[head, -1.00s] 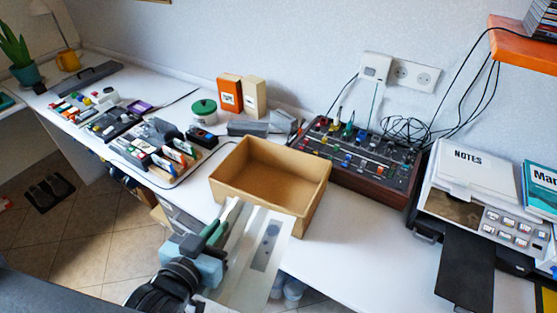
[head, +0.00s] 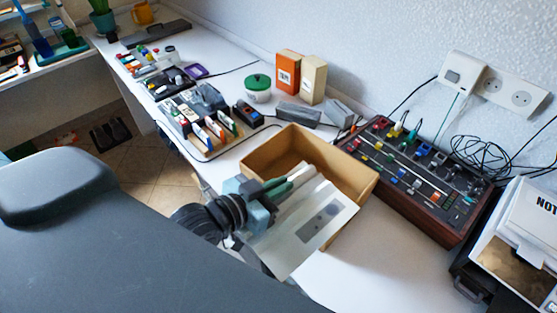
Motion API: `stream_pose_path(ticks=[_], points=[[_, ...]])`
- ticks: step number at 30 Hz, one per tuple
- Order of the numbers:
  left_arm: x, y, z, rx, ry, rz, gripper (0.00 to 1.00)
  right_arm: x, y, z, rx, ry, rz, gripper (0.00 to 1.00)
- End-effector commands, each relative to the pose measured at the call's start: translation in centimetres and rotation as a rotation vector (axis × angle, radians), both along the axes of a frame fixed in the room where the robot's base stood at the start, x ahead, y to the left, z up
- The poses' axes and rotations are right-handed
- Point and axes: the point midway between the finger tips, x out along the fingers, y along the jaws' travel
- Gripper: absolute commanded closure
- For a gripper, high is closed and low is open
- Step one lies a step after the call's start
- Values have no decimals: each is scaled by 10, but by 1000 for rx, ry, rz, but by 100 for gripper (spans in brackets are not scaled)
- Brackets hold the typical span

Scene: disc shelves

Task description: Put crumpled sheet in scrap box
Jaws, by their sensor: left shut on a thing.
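My left gripper (head: 297,180) is shut on a pale sheet (head: 290,247) with a dark grey printed patch. The sheet hangs from the fingers as a flat-looking panel; crumpling is hard to make out. The open brown cardboard box (head: 350,168) stands on the white desk and looks empty in the part I see. The gripper and sheet cover the box's near side and near right corner. The fingertips overlap the box opening in the picture; I cannot tell how high above it they are. My right gripper is not in view.
A mixer with knobs (head: 410,178) stands close right of the box. A printer (head: 520,235) is at the far right. Bare desk (head: 370,265) lies in front.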

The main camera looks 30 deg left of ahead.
Motion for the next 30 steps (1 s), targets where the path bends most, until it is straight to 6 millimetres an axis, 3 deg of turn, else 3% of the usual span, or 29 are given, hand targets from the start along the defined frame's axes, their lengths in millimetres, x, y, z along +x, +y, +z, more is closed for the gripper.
stream_pose_path(ticks=[6, 12, 25, 30], points=[[40, 34, -4, 5, -3, 2, 100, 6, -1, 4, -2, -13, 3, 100], [67, 56, -7, 3, 0, 2, 100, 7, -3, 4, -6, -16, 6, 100], [86, 72, -10, 3, 0, 2, 100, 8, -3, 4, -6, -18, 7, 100], [85, 72, -37, -1, 5, 2, 100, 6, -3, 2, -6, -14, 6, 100]])
